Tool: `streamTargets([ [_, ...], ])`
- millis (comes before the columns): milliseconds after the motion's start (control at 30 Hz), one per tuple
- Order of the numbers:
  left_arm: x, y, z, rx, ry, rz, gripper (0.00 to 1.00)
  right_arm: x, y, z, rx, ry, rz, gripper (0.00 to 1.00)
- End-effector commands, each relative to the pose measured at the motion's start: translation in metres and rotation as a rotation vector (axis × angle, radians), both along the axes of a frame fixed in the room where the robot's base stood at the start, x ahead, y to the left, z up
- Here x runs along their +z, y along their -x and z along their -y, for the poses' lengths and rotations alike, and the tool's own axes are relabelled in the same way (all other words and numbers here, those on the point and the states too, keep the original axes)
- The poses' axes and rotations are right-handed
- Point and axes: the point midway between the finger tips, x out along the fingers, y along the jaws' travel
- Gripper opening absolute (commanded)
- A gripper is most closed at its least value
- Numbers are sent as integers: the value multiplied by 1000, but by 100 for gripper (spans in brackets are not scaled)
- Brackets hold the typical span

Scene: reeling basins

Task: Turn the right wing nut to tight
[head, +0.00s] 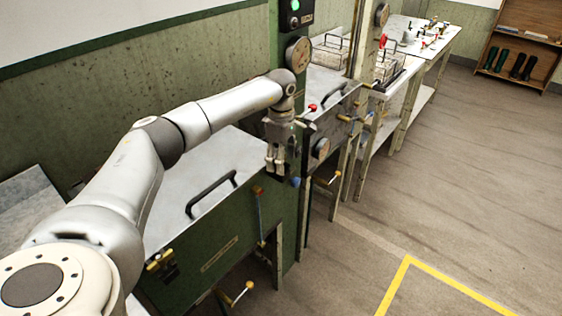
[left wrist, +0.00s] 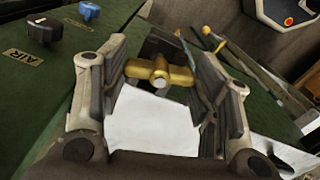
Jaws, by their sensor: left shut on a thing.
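A brass wing nut (left wrist: 160,73) with a rounded hub sits between the two fingers of my left gripper (left wrist: 162,68) in the left wrist view. The gripper is shut on it, with a finger at each end of the wings. In the head view my left gripper (head: 276,168) points down at the right front end of the green basin (head: 215,250), and hides the nut there. Another brass wing nut (head: 160,262) is on the basin's front at the left. My right gripper is not in view.
A black handle (head: 211,193) stands on the basin's pale lid. A lever with a blue rod (head: 259,215) hangs on the front, and a yellow-knobbed lever (head: 243,290) is below. More basins and a table (head: 425,45) stand behind. The floor at right is clear.

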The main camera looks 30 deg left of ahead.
Motion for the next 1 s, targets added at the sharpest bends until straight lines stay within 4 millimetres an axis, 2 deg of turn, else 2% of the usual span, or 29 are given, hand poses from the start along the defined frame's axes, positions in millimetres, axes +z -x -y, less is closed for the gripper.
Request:
streamTargets([
  [400, 1, -1, 0, -229, 0, 3, 33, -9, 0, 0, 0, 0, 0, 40],
  [1000, 2, -1, 0, -277, 0, 4, 33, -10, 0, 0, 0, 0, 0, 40],
])
